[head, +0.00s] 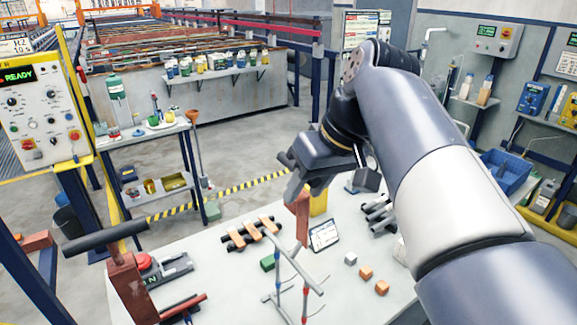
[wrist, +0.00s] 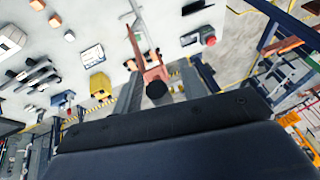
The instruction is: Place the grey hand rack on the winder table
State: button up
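The grey hand rack (head: 303,220) hangs from my gripper (head: 318,178) in the head view. It has a dark bar handle, a red-brown neck and thin pale prongs reaching down over the white winder table (head: 235,290). My gripper appears shut on the handle; its body partly hides the grip in the head view. In the wrist view, the rack's red-brown neck (wrist: 152,72) and the round dark handle end show between my gripper's fingers (wrist: 158,92). I cannot tell whether the prongs' lower ends touch the table.
Another red-brown rack (head: 128,282) with a black bar handle stands at the left front. Orange-and-black parts (head: 250,232), a tablet (head: 323,235), small blocks (head: 366,273), a green block (head: 268,262) and a red-button box (head: 160,267) occupy the table. Bare patches lie between them.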

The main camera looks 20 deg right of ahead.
jog(key=v, duration=1.2)
jog(key=shift+r, duration=0.1)
